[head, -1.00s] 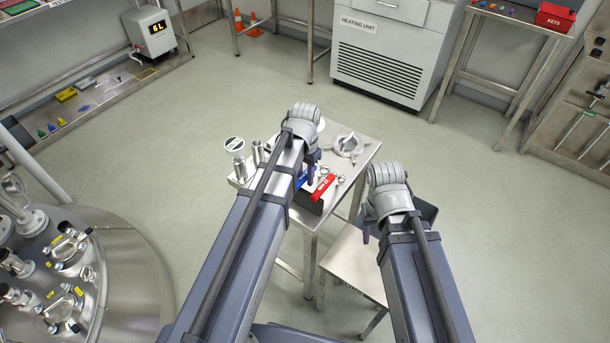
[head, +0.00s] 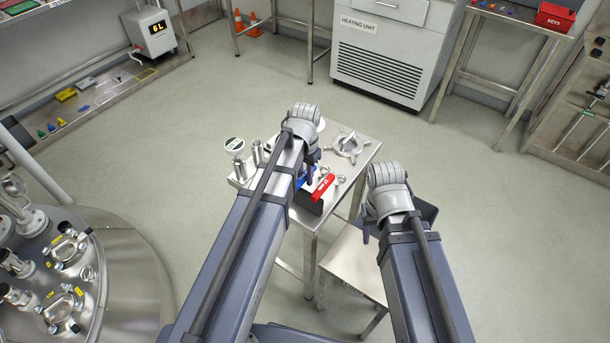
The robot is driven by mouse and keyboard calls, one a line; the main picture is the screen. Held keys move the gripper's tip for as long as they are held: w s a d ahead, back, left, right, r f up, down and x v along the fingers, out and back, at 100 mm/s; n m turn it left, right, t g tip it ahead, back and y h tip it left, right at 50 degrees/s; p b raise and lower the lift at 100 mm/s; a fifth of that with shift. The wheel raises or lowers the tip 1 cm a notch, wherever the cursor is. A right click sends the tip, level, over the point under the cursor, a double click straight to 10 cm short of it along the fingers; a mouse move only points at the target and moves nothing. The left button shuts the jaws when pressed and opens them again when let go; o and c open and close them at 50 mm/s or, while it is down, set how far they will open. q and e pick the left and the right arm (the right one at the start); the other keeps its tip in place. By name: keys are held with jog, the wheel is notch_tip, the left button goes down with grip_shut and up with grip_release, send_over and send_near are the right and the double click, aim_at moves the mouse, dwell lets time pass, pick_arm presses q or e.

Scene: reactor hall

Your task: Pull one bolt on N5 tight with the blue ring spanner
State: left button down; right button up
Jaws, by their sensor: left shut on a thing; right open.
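My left gripper (head: 311,170) is over the steel table and points down, partly hidden by its own arm. It is shut on a blue thing (head: 302,182), which I take for the blue ring spanner; only a little of its blue shows. A red-handled spanner (head: 322,187) lies beside it, over a dark block or holder (head: 309,202). My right gripper (head: 367,231) is open and empty, above the lower steel stand. The vessel lid with flanged nozzles and yellow tags (head: 68,250) is at the lower left. I cannot read which nozzle is N5.
The steel table (head: 361,164) also bears a clamp-like ring part (head: 349,146), metal cylinders (head: 238,168) and a round gauge (head: 234,145). A lower steel stand (head: 345,262) is at its right front. Open floor (head: 190,150) lies between the table and the vessel.

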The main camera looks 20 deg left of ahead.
dwell(0.4)
pick_arm(q)
notch_tip(320, 180, up, 7)
jog(key=p, duration=0.7)
jog(key=shift+r, duration=0.15)
